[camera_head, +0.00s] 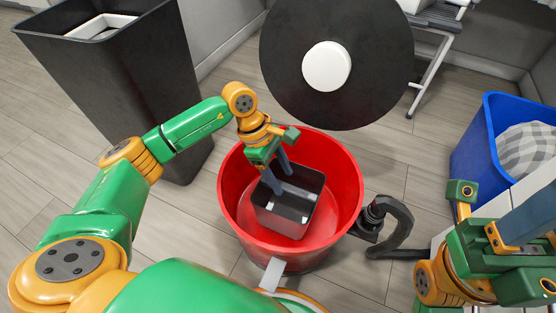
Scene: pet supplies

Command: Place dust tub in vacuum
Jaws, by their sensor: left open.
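The dust tub, a dark grey open square box (288,207), sits inside the red round vacuum bucket (342,168), tilted slightly in the picture. My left gripper (275,175) reaches down into the bucket from the upper left. It is open, with its blue-grey fingers at the far left wall of the tub; whether they touch it is unclear. My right gripper (525,225) is at the lower right, away from the bucket. Its fingertips are partly cut off by the frame edge. The tub's underside is hidden.
A black disc with a white centre (326,66) stands behind the bucket. A black hose (398,222) sticks out on the bucket's right. A tall black bin (125,90) is at the left, a blue crate with checked cloth (490,135) at the right. Wooden floor shows between.

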